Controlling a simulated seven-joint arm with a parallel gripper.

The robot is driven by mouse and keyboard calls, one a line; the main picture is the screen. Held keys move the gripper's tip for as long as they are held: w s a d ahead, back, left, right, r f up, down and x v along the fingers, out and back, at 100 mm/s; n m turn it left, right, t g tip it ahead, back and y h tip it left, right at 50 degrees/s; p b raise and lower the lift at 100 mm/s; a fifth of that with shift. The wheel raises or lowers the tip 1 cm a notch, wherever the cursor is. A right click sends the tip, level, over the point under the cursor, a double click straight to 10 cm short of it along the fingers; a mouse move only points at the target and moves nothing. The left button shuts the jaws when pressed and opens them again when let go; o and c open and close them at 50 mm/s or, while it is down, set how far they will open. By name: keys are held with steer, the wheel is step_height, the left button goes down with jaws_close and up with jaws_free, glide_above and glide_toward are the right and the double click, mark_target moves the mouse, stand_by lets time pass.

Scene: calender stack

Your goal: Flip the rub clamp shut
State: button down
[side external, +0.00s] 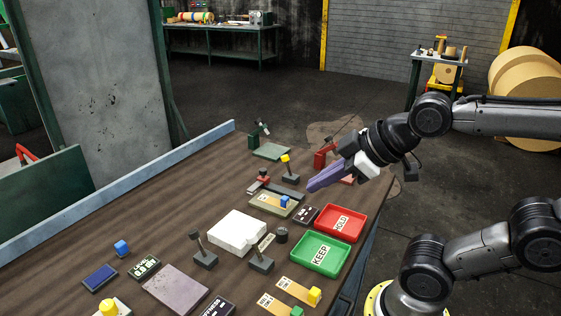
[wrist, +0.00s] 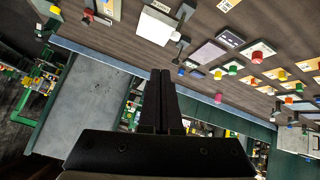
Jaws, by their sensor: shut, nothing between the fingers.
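My gripper (side external: 312,187) is shut and empty, held above the bench's right side. Its purple-grey fingers point left, and in the wrist view the closed fingertips (wrist: 160,73) have nothing between them. Just left of and below the gripper is a fixture with a khaki plate (side external: 265,207) bearing a pale strip and a blue block (side external: 284,201). A dark bar with a red part (side external: 258,186) lies at the plate's back edge; it may be the rub clamp, but I cannot tell its hinge state. A red upright fixture (side external: 321,159) stands behind the gripper, partly hidden by it.
A red HOLD tray (side external: 345,222) and green KEEP tray (side external: 319,254) lie near the right edge. A yellow-topped post (side external: 287,170) stands close to the fingertips. A blue-grey rail (side external: 120,190) borders the bench's far side.

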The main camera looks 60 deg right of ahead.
steer(key=w+d+r+n+t+h, duration=0.2)
steer(key=w+d+r+n+t, duration=0.15)
steer(key=w, duration=0.65)
steer(key=w+d+r+n+t+h, duration=0.2)
steer(key=w+d+n+t, duration=0.15)
steer(key=w, duration=0.65)
steer(key=w+d+f+n+g+h, duration=0.15)
steer(key=w+d+f+h, duration=0.3)
steer(key=d+f, duration=0.5)
steer(key=d+f+g, duration=0.1)
steer(key=d+f, duration=0.1)
steer(key=f, duration=0.2)
steer(key=s+d+f+g, duration=0.1)
steer(key=f, duration=0.3)
steer(key=s+d+f+g, duration=0.1)
steer(key=d+f, duration=0.1)
steer(key=f, duration=0.3)
steer(key=shift+d+n+h, duration=0.25)
steer(key=shift+d+h, duration=0.05)
steer(key=shift+h, duration=0.05)
